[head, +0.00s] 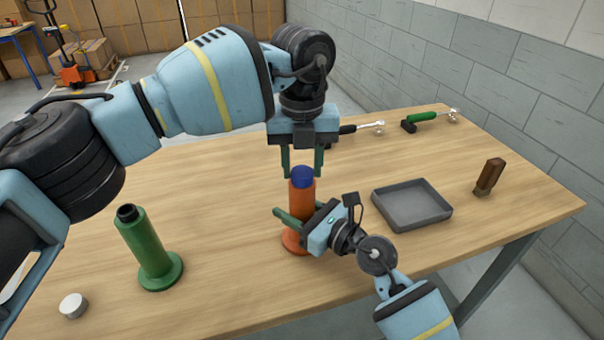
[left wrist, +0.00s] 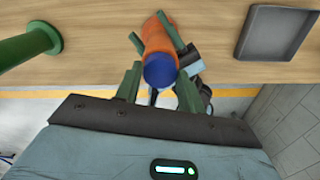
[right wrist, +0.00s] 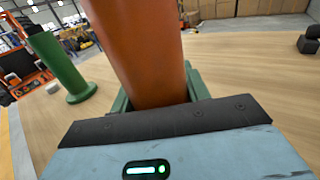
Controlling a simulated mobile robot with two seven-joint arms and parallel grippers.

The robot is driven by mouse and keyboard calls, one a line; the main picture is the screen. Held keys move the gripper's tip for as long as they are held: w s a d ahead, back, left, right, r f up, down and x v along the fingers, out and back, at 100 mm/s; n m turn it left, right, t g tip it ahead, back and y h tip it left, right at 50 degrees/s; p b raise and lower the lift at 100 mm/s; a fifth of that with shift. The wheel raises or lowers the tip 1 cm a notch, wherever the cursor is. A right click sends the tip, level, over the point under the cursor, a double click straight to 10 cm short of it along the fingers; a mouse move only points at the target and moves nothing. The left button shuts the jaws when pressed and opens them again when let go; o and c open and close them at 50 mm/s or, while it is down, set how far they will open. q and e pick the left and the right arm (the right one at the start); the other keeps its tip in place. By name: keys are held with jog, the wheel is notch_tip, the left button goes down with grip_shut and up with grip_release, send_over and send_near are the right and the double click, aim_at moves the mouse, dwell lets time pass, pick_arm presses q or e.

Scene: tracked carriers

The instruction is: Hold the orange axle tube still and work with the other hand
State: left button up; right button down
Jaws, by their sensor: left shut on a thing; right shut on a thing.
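The orange axle tube (head: 301,205) stands upright on its round flange near the middle of the table. A blue cap (head: 303,174) sits at its top end; it also shows in the left wrist view (left wrist: 160,70). My left gripper (head: 302,170) points down from above, shut on the blue cap, one finger on each side. My right gripper (head: 298,214) comes in from the front right, shut around the tube's body below the cap. In the right wrist view the tube (right wrist: 140,50) fills the space between the fingers. The joint between cap and tube is hard to make out.
A green flanged tube (head: 150,248) stands at left, with a small white disc (head: 73,306) near the front edge. A grey tray (head: 410,206) lies right of my right gripper.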

pick_arm(q)
jog(key=n, duration=0.4)
jog(key=shift+n, duration=0.3)
jog(key=n, duration=0.9)
jog(key=shift+f, duration=0.1)
jog(key=o, duration=0.8)
jog(key=shift+o, duration=0.2)
